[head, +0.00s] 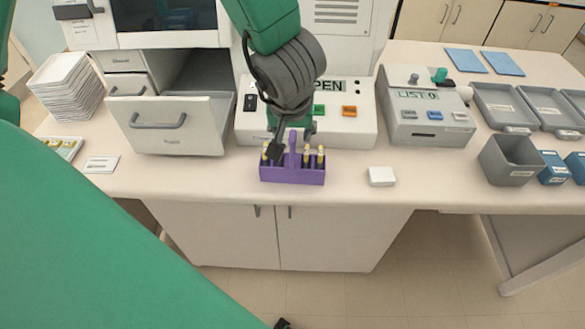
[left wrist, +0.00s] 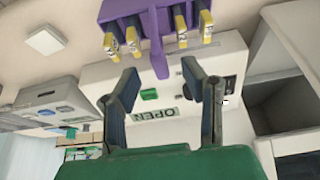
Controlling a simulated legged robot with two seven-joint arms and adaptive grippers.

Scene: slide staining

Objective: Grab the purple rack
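The purple rack (head: 292,175) stands upright near the front edge of the counter, holding several yellow-capped vials or tubes. It has a tall purple handle in its middle. My left gripper (head: 291,140) is just above and behind the rack, close to the handle. In the left wrist view, the purple rack (left wrist: 152,18) is at the top and its handle points between the two open fingers of my left gripper (left wrist: 160,70). The fingers look apart from the handle on both sides. My right gripper is not seen.
Behind the rack is a white device with an OPEN display (head: 350,115). An open drawer (head: 170,125) juts out at left. A small white block (head: 381,176) lies to the right. A grey bin (head: 508,160) stands farther right. The counter's front edge is close to the rack.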

